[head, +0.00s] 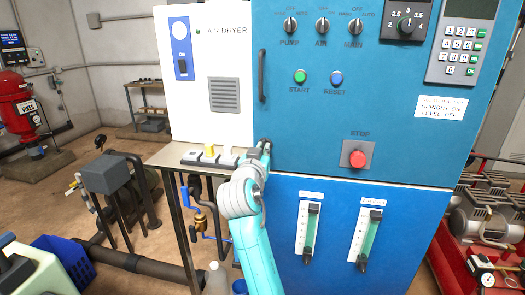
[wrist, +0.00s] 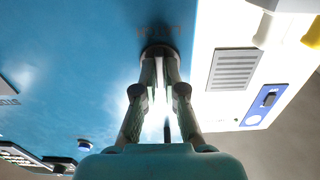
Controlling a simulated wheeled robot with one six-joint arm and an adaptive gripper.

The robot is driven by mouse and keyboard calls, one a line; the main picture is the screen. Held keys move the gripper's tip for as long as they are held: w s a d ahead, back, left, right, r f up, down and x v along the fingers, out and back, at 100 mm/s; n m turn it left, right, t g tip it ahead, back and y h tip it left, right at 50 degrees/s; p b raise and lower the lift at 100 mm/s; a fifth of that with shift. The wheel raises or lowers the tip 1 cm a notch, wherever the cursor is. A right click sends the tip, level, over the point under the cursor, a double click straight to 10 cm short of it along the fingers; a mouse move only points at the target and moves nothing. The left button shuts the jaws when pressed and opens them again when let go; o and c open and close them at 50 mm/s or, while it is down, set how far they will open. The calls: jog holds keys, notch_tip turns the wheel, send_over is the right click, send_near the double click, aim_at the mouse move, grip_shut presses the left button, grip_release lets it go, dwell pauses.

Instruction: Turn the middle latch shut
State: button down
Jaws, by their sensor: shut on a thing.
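My gripper (head: 262,148) is at the left edge of the blue cabinet, just above the seam between its upper and lower panels. In the wrist view both fingers of my gripper (wrist: 158,62) come together on a dark round-based part, the middle latch (wrist: 158,48), on the blue panel. The fingers are shut on it and cover most of it. Its turn angle cannot be told. In the head view my own arm and fingers hide the latch almost wholly.
A narrow side table (head: 170,157) with small grey and yellow parts stands left of my gripper. A black vertical handle (head: 262,75) is above it. The red stop button (head: 356,154) and two flow gauges (head: 310,232) are to the right. A blue crate (head: 70,262) sits on the floor.

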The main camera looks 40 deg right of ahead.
jog(key=c, duration=1.3)
grip_release()
jog(key=shift+o, duration=0.2)
jog(key=v, duration=1.2)
jog(key=shift+f, duration=0.1)
